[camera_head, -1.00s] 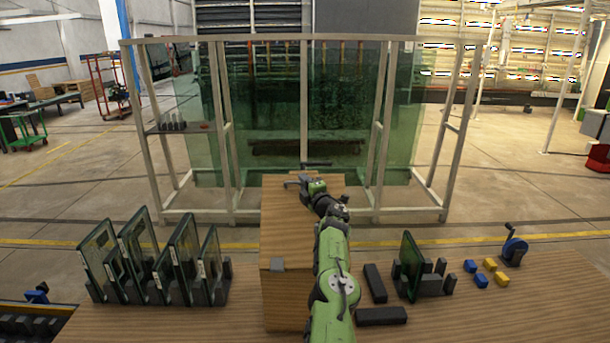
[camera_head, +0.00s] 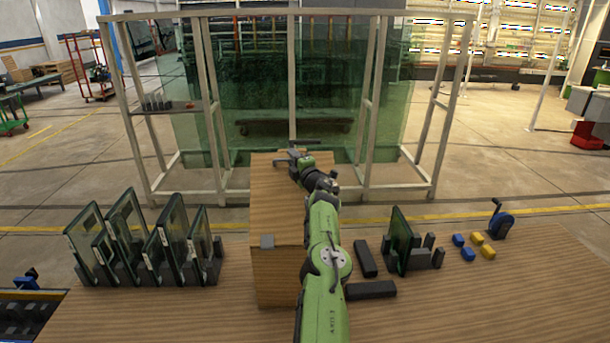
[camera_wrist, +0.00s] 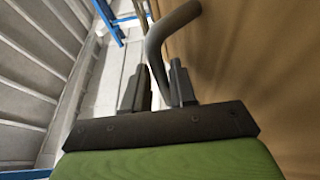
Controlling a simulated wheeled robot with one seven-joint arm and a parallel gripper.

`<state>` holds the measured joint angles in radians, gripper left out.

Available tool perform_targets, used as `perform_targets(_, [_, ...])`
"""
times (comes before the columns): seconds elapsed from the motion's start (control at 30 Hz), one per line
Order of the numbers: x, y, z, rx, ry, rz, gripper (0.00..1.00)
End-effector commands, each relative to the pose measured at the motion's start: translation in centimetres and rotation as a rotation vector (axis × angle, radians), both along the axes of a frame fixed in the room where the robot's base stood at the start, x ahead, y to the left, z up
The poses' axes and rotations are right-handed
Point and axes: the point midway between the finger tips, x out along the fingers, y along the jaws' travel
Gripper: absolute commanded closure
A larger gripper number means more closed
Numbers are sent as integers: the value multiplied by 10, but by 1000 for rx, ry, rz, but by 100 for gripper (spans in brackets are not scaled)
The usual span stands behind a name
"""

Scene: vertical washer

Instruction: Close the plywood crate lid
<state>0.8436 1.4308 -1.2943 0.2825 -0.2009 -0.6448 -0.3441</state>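The plywood crate (camera_head: 275,275) stands at mid-table, its wooden lid (camera_head: 275,200) making the top face. A small grey fitting (camera_head: 267,241) sits at the front edge of the lid. I cannot tell whether the lid is fully down. My gripper (camera_head: 298,155) is over the lid's far end, beside a dark bar. In the wrist view my gripper's two dark fingers (camera_wrist: 160,85) stand apart. A curved dark handle (camera_wrist: 156,45) passes between them, closer to the right finger, with a gap at the left one. Wood (camera_wrist: 255,70) fills the right side.
Glass panes in racks (camera_head: 145,245) stand left of the crate. Dark blocks (camera_head: 371,290), another glass pane (camera_head: 400,240) and small blue and yellow blocks (camera_head: 477,238) lie to the right. A tall frame with green glass (camera_head: 290,110) stands behind. The front right tabletop is clear.

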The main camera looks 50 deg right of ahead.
Motion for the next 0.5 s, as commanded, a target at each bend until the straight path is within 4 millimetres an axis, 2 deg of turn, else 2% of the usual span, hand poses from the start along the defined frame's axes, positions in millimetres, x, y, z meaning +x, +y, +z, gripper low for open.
perform_targets(0.03, [-4, -2, -9, -5, -5, -7, 77])
perform_targets(0.27, [-14, 1, -14, -2, -6, -13, 77])
perform_targets(0.5, [-23, 13, -15, -6, -4, 4, 77])
